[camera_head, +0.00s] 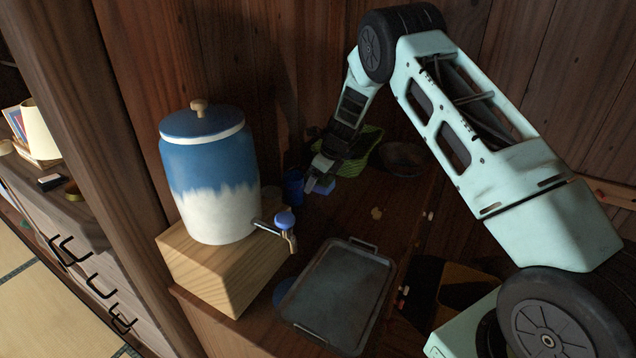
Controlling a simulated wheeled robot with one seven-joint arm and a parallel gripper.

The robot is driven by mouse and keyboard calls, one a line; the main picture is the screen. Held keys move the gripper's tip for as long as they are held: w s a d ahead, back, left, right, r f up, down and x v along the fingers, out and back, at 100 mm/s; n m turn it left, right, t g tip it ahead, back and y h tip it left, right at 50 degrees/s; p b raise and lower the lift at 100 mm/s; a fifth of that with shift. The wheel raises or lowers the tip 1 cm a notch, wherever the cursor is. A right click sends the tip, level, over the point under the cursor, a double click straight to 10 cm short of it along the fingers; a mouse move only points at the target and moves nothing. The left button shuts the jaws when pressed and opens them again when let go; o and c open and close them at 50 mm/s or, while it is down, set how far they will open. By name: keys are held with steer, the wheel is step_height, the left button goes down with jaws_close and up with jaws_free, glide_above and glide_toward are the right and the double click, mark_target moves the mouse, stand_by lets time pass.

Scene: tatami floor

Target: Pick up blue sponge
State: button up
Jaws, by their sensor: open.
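The blue sponge (324,187) is a small blue block on the wooden counter, towards the back. My gripper (318,180) is directly over and in front of it, pointing down, and hides part of it. The jaws are open. I cannot tell whether the fingers touch the sponge or are on either side of it.
A blue cup (293,186) stands close left of the gripper. A green basket (365,142) and a dark bowl (403,159) are behind and right. A blue and white dispenser (210,180) on a wooden block (225,272) stands left. A metal tray (340,295) lies in front.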

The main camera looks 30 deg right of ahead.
steer(key=shift+f, duration=0.15)
steer(key=c, duration=1)
steer(key=shift+c, duration=0.2)
step_height(320, 180, up, 10)
steer(key=shift+r, duration=0.15)
